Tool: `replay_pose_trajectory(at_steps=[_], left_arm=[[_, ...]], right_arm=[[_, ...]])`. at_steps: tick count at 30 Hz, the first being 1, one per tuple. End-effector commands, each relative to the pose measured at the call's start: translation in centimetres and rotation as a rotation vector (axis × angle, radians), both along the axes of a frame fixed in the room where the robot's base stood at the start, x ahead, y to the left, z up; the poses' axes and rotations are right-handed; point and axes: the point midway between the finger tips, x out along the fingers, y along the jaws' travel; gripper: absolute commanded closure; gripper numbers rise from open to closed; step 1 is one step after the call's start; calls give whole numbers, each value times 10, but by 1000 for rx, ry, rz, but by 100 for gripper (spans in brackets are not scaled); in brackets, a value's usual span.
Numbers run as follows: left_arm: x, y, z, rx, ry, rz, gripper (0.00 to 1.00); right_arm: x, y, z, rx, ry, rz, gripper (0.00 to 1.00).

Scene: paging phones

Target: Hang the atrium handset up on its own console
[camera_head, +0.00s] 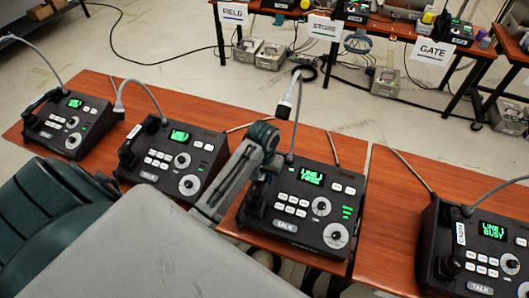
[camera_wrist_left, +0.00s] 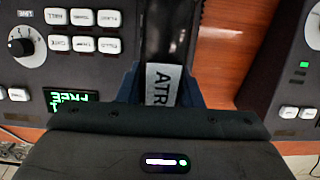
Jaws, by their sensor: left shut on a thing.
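The atrium handset (camera_wrist_left: 163,50) is black with a white label reading "ATR". In the wrist view it lies between the blue fingers of my left gripper (camera_wrist_left: 160,88), which is shut on it. In the head view my left gripper (camera_head: 266,168) is over the left side of a black console (camera_head: 290,222), largely hiding the handset. The console's green screen appears to read "LINE 1 FREE"; it also shows in the wrist view (camera_wrist_left: 72,75). The handset runs along this console's side; I cannot tell whether it is seated or just above. My right gripper is not in view.
A console with screen "LINE 1 BUSY" (camera_head: 475,245) stands to the right, and two more consoles (camera_head: 172,155) (camera_head: 70,122) stand to the left. Curved gooseneck microphones (camera_head: 296,105) rise from the consoles. Tables signed FIELD, STORE (camera_head: 325,27) and GATE stand behind, across open floor.

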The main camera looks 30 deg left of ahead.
Motion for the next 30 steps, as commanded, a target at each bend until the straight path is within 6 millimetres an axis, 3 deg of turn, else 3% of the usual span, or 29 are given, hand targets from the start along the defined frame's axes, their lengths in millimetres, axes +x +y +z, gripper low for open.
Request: replay_pose_trajectory(at_steps=[7, 15, 26, 27, 30], left_arm=[[20, 10, 0, 1, -1, 1, 97], [18, 9, -35, 1, 2, 0, 97], [18, 9, -40, 0, 0, 0, 97], [18, 9, -41, 0, 0, 0, 62], [18, 9, -41, 0, 0, 0, 46]], right_arm=[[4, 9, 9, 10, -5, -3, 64], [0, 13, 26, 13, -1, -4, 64], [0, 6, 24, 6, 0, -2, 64], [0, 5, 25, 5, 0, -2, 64], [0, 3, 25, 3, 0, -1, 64]])
